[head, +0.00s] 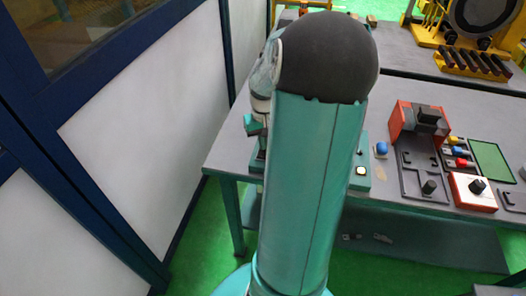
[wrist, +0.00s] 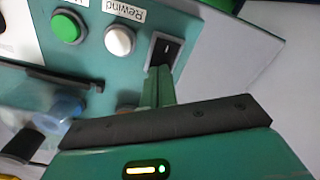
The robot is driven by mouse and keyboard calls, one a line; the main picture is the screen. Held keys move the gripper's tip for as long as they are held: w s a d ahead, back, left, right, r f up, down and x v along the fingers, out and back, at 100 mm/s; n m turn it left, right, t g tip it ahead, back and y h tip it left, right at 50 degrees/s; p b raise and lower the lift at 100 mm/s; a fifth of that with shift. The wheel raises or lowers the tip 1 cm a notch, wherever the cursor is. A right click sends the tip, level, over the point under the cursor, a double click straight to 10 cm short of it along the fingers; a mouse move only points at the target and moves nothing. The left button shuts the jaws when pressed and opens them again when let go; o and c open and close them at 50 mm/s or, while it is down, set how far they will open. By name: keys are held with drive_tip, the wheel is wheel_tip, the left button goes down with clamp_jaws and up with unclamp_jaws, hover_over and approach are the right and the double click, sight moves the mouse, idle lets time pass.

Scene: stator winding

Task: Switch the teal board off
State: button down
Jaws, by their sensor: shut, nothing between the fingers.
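The teal board (wrist: 90,55) fills the upper left of the wrist view. It carries a green button (wrist: 66,27), a white button (wrist: 119,40) labelled Rewind, and a black rocker switch (wrist: 165,50) in a grey frame at its edge. My gripper (wrist: 158,72) is shut and empty. Its teal fingertips are at the lower edge of the switch; I cannot tell if they touch it. In the head view my arm hides most of the board, and only its right end (head: 363,170) shows clearly. The switch is hidden there.
On the grey table (head: 225,155), right of the board, stand a red-and-grey device (head: 405,120), a red-and-white box with a black knob (head: 472,192) and a green mat (head: 491,160). A blue-framed wall with white panels (head: 150,120) runs along the left.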

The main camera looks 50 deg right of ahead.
drive_tip(key=shift+f, duration=0.1)
drive_tip(key=shift+r, duration=3.5)
